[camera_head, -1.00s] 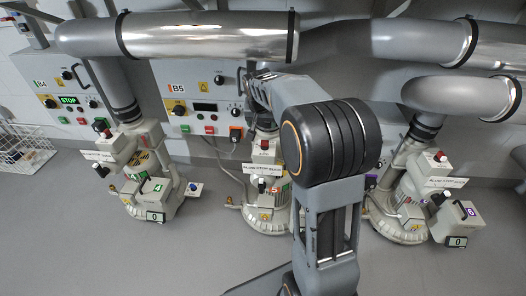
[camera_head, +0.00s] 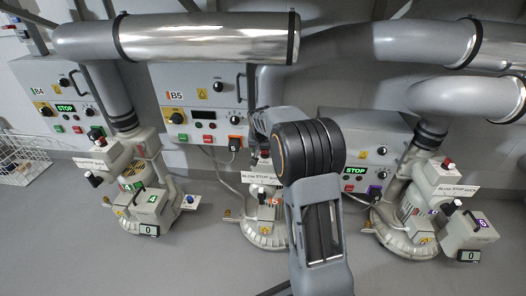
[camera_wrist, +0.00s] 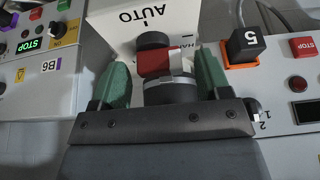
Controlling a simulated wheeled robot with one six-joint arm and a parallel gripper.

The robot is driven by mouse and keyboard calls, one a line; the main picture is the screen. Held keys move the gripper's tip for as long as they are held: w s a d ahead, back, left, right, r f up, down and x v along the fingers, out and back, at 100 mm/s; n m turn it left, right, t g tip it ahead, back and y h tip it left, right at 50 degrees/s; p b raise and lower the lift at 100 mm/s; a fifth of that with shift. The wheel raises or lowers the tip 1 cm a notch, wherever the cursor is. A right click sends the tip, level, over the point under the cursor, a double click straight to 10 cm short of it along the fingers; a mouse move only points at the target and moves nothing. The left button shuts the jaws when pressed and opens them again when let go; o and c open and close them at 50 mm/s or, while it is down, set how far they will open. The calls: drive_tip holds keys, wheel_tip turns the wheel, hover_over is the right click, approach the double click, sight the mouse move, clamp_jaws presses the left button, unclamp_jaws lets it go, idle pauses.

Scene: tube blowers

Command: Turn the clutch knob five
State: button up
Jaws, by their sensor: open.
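In the wrist view a red and black knob (camera_wrist: 155,62) stands on a pale housing marked AUTO and HAND. The knob is between the two green fingers of my gripper (camera_wrist: 163,78), which are apart on either side of it; I cannot tell whether they touch it. In the head view machine five (camera_head: 262,236) stands in the middle, with a red-topped knob (camera_head: 264,153) high on its body. My arm covers its right side, and my gripper is mostly hidden behind the arm there.
The B5 panel (camera_head: 200,92) is behind machine five; its black and orange block marked 5 (camera_wrist: 247,46) is in the wrist view. The B6 panel (camera_wrist: 48,85) shows a green STOP. Machines four (camera_head: 140,200) and six (camera_head: 410,230) stand either side. Big pipes (camera_head: 210,42) run above.

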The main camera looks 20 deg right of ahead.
drive_tip(key=shift+f, duration=0.15)
drive_tip(key=shift+c, duration=0.5)
drive_tip(key=c, duration=0.8)
